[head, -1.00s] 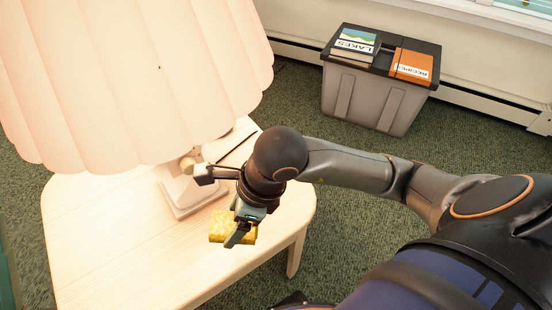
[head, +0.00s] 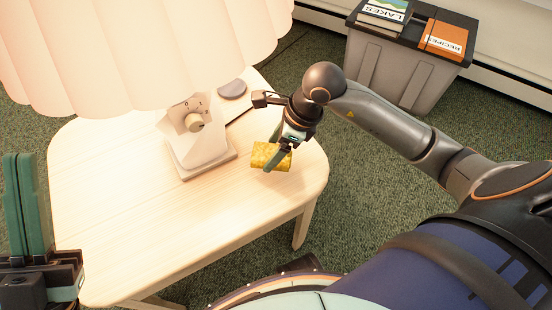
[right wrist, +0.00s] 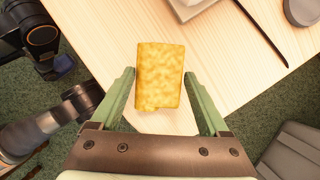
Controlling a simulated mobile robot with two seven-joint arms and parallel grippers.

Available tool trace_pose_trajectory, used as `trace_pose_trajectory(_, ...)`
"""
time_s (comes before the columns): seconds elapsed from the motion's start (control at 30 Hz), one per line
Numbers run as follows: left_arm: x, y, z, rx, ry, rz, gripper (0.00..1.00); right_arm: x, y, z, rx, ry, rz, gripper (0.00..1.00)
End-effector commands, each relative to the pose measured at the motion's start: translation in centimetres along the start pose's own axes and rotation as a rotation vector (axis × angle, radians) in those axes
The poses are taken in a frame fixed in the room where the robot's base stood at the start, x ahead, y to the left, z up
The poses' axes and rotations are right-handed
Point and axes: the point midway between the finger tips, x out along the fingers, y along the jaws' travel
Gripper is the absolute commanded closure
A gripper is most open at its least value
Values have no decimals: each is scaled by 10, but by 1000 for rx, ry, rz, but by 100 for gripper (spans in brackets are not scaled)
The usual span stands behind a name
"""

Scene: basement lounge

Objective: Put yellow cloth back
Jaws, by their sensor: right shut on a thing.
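The yellow cloth (head: 271,156) is a small textured rectangle at the right part of the pale wooden table (head: 110,220). My right gripper (head: 277,157) is shut on the yellow cloth. In the right wrist view the cloth (right wrist: 160,78) lies between the green fingers of this gripper (right wrist: 160,85), with the tabletop beneath it. I cannot tell exactly how high it is above the table. My left gripper (head: 28,155) is empty at the left edge of the head view. Its two green fingers point up side by side, almost touching.
A lamp with a pleated shade (head: 140,50) and white base (head: 200,140) stands on the table, left of my right gripper. A grey round object (head: 232,89) lies behind it. A grey bin (head: 400,75) with books on its lid stands on the carpet. The table's front is clear.

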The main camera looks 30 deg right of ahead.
Motion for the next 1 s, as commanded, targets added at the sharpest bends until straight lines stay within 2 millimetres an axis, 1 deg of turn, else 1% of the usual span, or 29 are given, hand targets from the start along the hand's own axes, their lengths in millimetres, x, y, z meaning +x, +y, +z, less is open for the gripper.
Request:
trace_pose_trajectory(0.03,-3,2,3,-6,-1,2,100,6,-4,-3,3,0,1,73)
trace_pose_trajectory(0.27,-6,4,7,-15,-7,3,100,16,-14,-9,1,-1,1,73)
trace_pose_trajectory(0.3,-8,5,8,-17,-8,2,100,20,-17,-12,3,0,1,73)
trace_pose_trajectory(0.4,-15,8,16,-28,-12,1,100,38,-15,-19,1,0,3,73)
trace_pose_trajectory(0.47,-18,10,19,-33,-16,3,100,45,-15,-21,2,-1,4,73)
trace_pose_trajectory(0.73,-17,11,18,-35,-19,13,100,45,-16,-22,-1,-1,-1,73)
trace_pose_trajectory(0.87,-20,12,21,-33,-18,14,100,49,-16,-23,-1,0,-1,73)
trace_pose_trajectory(0.9,-19,12,20,-32,-18,14,100,48,-16,-23,0,0,0,19)
trace_pose_trajectory(1.0,-19,12,20,-32,-17,14,100,48,-16,-23,0,0,0,8)
